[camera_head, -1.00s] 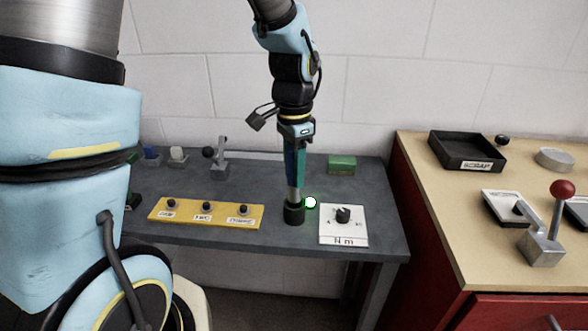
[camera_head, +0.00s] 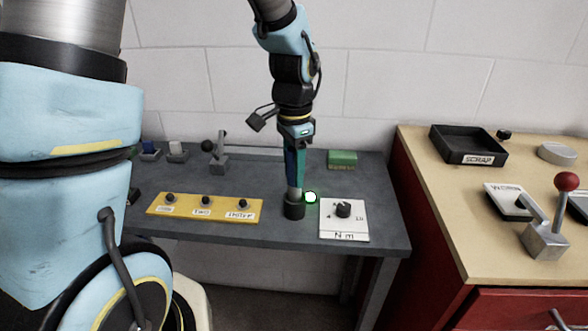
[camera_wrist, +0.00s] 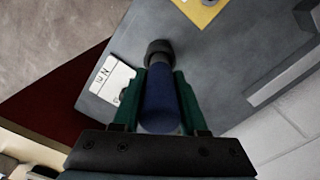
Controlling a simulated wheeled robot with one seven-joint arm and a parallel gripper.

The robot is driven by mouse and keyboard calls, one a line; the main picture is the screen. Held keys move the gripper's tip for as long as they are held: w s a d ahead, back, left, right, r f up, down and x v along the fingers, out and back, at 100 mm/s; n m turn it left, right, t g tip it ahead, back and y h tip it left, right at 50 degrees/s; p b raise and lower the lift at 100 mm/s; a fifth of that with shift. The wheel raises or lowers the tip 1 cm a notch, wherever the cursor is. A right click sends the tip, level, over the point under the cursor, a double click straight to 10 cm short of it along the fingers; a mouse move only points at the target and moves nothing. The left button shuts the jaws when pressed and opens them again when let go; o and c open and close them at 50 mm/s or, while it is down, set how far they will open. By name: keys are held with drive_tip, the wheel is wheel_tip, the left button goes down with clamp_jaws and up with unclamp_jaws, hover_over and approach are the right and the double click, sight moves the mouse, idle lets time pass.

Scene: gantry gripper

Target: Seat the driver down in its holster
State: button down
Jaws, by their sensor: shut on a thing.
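The driver has a blue body (camera_wrist: 160,100) and a grey lower part (camera_head: 294,193). It stands upright, its lower end at the mouth of the black round holster (camera_head: 294,211) on the grey bench. The holster also shows at the driver's far end in the wrist view (camera_wrist: 157,47). My gripper (camera_head: 294,170) is directly above the holster, its green fingers shut on the driver's body from both sides. The driver's tip is hidden, and I cannot tell how deep it sits.
A white dial plate (camera_head: 343,232) and a small white-green ball (camera_head: 310,197) are right of the holster. A yellow panel with knobs (camera_head: 190,212) is left. A green block (camera_head: 342,157) lies behind. A wooden-topped red cabinet (camera_head: 440,180) stands right.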

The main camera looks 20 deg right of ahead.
drive_tip(key=shift+f+b, duration=1.25)
drive_tip(key=shift+f, duration=0.65)
drive_tip(key=shift+c, duration=1.8)
unclamp_jaws()
wheel_tip(320, 180, up, 11)
drive_tip(key=shift+f+b, duration=0.1)
drive_tip(key=shift+b, duration=0.8)
